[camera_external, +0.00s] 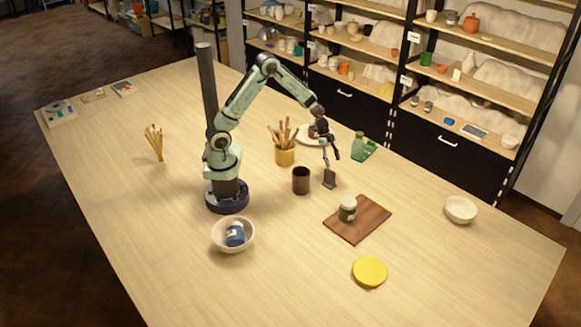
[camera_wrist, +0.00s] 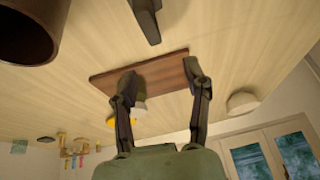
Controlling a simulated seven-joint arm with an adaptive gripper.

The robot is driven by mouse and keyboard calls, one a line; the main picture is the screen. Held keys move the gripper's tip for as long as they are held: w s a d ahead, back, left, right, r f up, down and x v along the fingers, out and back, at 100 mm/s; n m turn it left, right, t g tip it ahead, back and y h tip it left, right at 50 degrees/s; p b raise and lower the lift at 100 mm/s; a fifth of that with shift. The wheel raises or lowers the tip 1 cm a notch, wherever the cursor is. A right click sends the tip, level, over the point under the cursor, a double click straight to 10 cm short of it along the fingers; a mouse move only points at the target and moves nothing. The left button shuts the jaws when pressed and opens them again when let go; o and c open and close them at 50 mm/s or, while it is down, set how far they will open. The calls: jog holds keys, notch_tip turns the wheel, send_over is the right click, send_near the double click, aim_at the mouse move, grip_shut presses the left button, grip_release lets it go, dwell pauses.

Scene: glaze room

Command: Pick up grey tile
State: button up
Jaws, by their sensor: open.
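The grey tile (camera_external: 329,180) appears as a small dark grey piece on the table, just right of the dark brown cup. In the wrist view a narrow dark grey piece (camera_wrist: 145,20), which looks like the same tile, lies at the top edge, partly cut off by the frame. My gripper (camera_external: 331,157) is above the tile in the external view, fingers pointing down. In the wrist view my gripper (camera_wrist: 161,78) has its two fingers spread with nothing held between them. The tile is apart from the fingertips there.
The dark brown cup (camera_external: 301,180) stands close left of the tile. A wooden board (camera_external: 374,217) with a jar (camera_external: 348,209) lies in front. A pencil pot (camera_external: 285,156), a green item (camera_external: 363,147) and a plate (camera_external: 308,138) are behind. A white bowl (camera_external: 460,210) stands right.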

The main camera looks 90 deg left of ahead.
aim_at(330, 170)
jog(key=f, duration=0.1)
jog(key=s+a+f, duration=0.1)
jog(key=f, duration=0.1)
jog(key=shift+s+a+n, duration=0.2)
jog(key=shift+n, duration=0.2)
jog(key=x, duration=0.6)
jog(key=shift+d+f, duration=0.1)
jog(key=shift+g, duration=0.3)
grip_shut()
